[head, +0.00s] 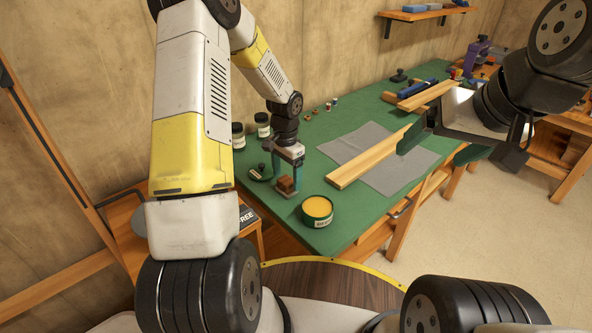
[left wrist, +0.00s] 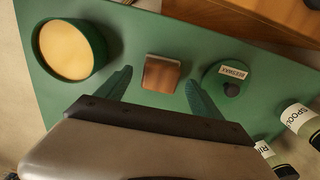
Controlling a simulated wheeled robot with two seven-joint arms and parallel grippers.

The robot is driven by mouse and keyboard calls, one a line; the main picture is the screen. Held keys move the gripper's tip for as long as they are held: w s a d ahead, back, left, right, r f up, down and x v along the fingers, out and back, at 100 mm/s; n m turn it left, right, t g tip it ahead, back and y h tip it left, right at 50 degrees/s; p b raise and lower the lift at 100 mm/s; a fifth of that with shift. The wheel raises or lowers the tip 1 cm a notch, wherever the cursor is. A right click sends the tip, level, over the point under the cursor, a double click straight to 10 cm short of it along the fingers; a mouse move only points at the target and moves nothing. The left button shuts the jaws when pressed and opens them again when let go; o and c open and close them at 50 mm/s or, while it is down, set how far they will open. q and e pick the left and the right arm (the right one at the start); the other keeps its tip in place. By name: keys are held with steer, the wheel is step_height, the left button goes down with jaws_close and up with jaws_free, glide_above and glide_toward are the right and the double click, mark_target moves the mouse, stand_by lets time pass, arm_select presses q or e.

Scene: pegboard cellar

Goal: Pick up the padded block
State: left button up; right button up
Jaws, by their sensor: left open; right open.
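The padded block (left wrist: 161,76) is a small brown wooden block with a paler strip along one edge. It sits on the green bench top, and in the head view (head: 286,184) it shows beneath my left gripper (head: 287,186). In the left wrist view the open green fingers of that gripper (left wrist: 157,88) lie to either side of the block, with gaps; I cannot tell whether the fingertips are down at its height. My right gripper (head: 442,148) is open and empty, raised over the bench's right front edge.
A round tin with yellow contents (head: 317,210) stands close to the block. A round green lid-like thing (left wrist: 229,80) lies on its other side, with labelled jars (head: 262,125) behind. A grey cloth (head: 400,175) and a wooden plank (head: 370,160) lie to the right.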

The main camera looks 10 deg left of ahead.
arm_select(q)
step_height(320, 180, down, 2)
steer(key=shift+f, duration=0.2)
steer(key=c, duration=1.5)
steer(key=shift+o, duration=0.2)
steer(key=shift+r, duration=0.15)
step_height(320, 180, up, 4)
steer(key=shift+f, duration=0.25)
steer(key=s+d+r, duration=0.1)
steer(key=s, duration=1.5)
steer(key=shift+d+r, duration=0.15)
steer(key=shift+d, duration=0.25)
